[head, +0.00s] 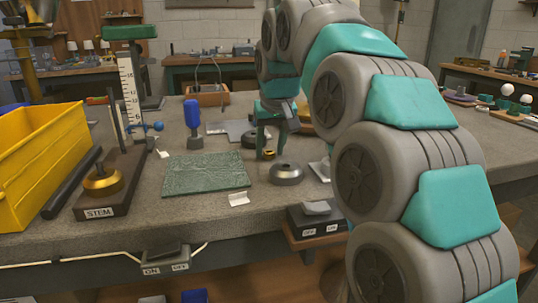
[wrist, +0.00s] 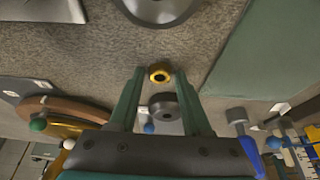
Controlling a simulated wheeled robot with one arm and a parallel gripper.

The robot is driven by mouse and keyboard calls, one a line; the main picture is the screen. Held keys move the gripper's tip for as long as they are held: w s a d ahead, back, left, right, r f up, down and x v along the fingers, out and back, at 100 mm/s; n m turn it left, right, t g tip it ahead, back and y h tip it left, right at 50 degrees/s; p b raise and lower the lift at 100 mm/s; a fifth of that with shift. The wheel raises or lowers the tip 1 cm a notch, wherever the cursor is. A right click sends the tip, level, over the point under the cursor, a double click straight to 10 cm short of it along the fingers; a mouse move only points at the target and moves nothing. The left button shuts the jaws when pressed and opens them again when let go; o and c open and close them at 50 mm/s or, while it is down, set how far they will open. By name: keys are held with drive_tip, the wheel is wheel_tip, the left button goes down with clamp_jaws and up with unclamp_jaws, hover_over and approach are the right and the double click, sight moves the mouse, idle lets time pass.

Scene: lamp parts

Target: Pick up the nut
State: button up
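The nut (head: 269,154) is a small brass ring on the grey worktop, in the middle of the head view. In the wrist view the nut (wrist: 160,74) shows its dark hole and lies between the fingertips, with a gap on each side. My gripper (head: 270,153) is open, pointing down, with its teal fingers around the nut's place. In the wrist view my gripper (wrist: 157,73) has both fingers apart and holds nothing. I cannot tell the exact height of the fingertips above the worktop.
A round grey metal part (head: 286,174) sits just in front of the nut. A dark ring (head: 250,139) lies behind it. A green mat (head: 205,172) and blue-handled tool (head: 193,122) are left. A STEM stand (head: 103,181) and yellow bin (head: 42,150) are farther left.

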clamp_jaws()
idle(0.3)
drive_tip(key=shift+r, duration=0.15)
